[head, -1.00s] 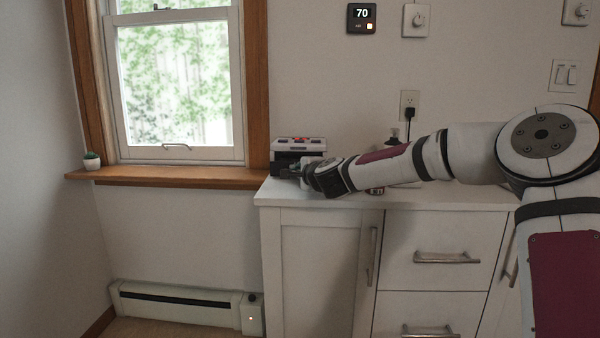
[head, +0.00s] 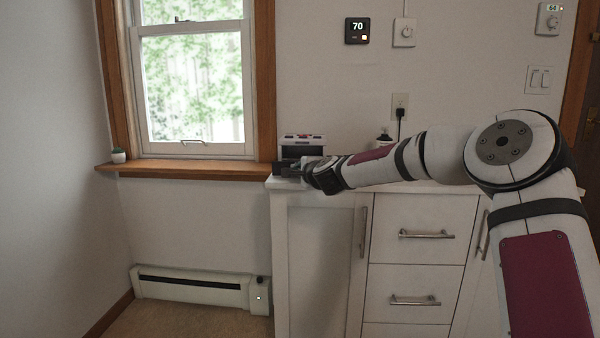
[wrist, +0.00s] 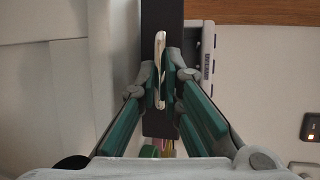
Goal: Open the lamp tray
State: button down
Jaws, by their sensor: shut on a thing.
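The lamp tray unit (head: 304,139) is a small box with a pale top and dark front, on the left end of the white counter. My gripper (head: 291,168) is at the unit's lower front in the head view. In the wrist view, my gripper (wrist: 161,88) has its green-padded fingers shut on a thin pale handle (wrist: 160,48). The handle stands on a dark panel (wrist: 162,17), which appears to be the tray front. The unit's pale edge (wrist: 207,55) shows right of the panel. Small coloured items (wrist: 165,147) show below the panel, partly hidden. How far the tray is out is unclear.
The white cabinet (head: 319,255) with drawers stands under the counter. A dark bottle-like item (head: 384,138) is behind my arm. The window sill (head: 200,172) and a baseboard heater (head: 195,287) are to the left. Floor (head: 185,319) in front of the heater is clear.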

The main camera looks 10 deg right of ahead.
jog(key=c, duration=1.7)
grip_release()
jog(key=shift+s, duration=0.15)
jog(key=v, duration=1.1)
jog(key=shift+s+r, duration=0.1)
jog(key=shift+s, duration=0.3)
